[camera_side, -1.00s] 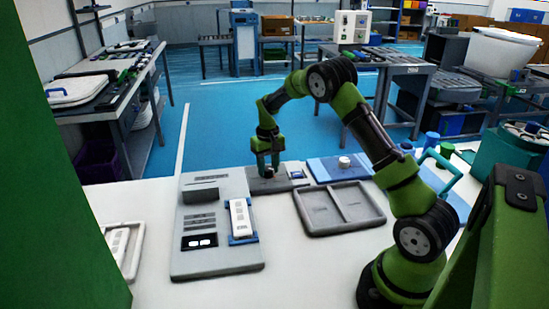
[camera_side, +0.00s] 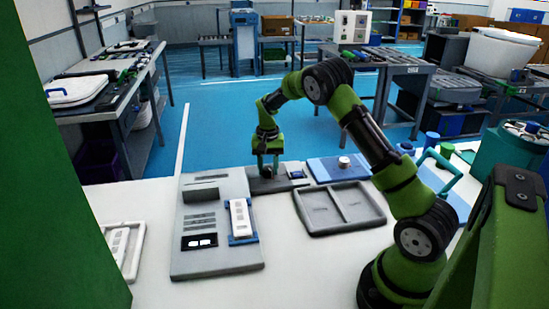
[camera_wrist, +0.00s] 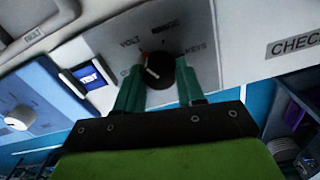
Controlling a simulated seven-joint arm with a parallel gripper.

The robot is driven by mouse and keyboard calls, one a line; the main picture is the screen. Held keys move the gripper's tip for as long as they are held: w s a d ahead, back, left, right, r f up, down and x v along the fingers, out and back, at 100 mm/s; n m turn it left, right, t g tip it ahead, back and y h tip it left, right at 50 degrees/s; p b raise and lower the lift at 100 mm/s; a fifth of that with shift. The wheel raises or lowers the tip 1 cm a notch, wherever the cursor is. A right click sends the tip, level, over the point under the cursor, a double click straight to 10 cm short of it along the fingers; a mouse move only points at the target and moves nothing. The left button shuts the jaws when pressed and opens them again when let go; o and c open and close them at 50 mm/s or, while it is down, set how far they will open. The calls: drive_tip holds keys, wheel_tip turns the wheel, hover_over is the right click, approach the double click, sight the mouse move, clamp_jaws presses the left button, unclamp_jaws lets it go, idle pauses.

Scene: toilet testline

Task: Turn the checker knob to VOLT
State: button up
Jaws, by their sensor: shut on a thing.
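The checker (camera_side: 290,183) is a grey panel at the back of the table, below my gripper (camera_side: 267,172). In the wrist view its face carries a round black knob (camera_wrist: 162,70) with a white pointer line and labels including VOLT, RANGE and KEYS. A small orange-red mark shows at the knob's edge on the VOLT side. My gripper (camera_wrist: 161,72) has its two green fingers on either side of the knob, shut on it. The white line lies toward the lower left, near a partly hidden label. The exact setting is hard to read.
A blue panel with a white knob (camera_side: 344,162) stands to the right. A grey two-part tray (camera_side: 318,228) and a grey fixture holding a white remote (camera_side: 240,217) lie nearer. White table shows between them.

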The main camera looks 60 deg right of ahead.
sight(270, 169)
drive_tip(key=o, duration=1)
drive_tip(key=shift+o, duration=0.2)
wheel_tip(270, 169, up, 17)
drive_tip(key=shift+d, duration=0.1)
drive_tip(key=s+a+r+n+t+y, duration=0.1)
drive_tip(key=s+a+r+n+t, duration=0.1)
drive_tip(key=s+a, duration=0.9)
drive_tip(key=s+a+r+n+t+y, duration=0.1)
drive_tip(key=s+a+n+t, duration=0.4)
drive_tip(key=s+a, duration=0.7)
drive_tip(key=shift+s+a+r, duration=0.2)
drive_tip(key=shift+a+r, duration=0.4)
drive_tip(key=shift+r, duration=0.2)
